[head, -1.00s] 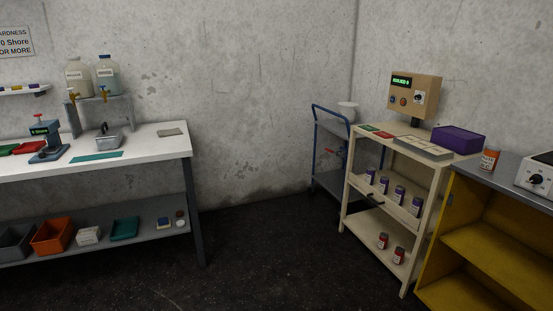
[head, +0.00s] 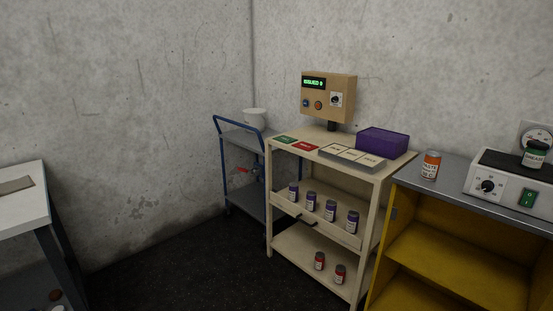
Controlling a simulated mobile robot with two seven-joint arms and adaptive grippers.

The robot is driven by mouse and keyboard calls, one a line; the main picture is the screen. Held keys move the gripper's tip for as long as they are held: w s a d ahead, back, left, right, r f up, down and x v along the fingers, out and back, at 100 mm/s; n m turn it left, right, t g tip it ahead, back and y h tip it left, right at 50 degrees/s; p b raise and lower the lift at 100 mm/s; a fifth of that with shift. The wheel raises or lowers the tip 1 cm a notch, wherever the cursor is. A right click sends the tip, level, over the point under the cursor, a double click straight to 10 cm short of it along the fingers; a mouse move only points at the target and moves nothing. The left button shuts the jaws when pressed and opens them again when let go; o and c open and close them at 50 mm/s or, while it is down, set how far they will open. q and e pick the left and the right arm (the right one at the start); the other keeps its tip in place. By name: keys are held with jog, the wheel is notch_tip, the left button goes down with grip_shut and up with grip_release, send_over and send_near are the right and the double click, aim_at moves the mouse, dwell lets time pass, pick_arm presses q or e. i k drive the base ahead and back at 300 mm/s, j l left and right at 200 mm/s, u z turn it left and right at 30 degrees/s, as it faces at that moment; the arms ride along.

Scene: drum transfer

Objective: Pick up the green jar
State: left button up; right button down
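A green jar (head: 535,154) with a pale label and dark lid stands at the far right in the head view. It appears to rest on top of the white device (head: 512,178) with a black knob and green switch, on the grey-topped yellow cabinet (head: 410,215). Neither of my grippers shows in the head view.
An orange-labelled can (head: 431,165) stands left of the device. A cream shelf cart (head: 330,150) holds a purple box (head: 382,142), a control box (head: 329,97) and several purple jars. A blue trolley (head: 232,170) stands behind. Dark floor (head: 180,265) is open at left centre.

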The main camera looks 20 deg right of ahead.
aim_at(532, 158)
jog(key=i+l+z, duration=0.1)
jog(key=i+z, duration=0.35)
jog(key=i, duration=0.15)
jog(key=i+j+z, duration=0.15)
jog(key=i+z, duration=0.25)
jog(key=i, duration=0.2)
jog(key=i+z, duration=0.2)
jog(key=z, duration=0.2)
jog(key=i+z, duration=0.25)
jog(key=z, duration=0.15)
jog(key=i+j+z, duration=0.15)
jog(key=z, duration=0.25)
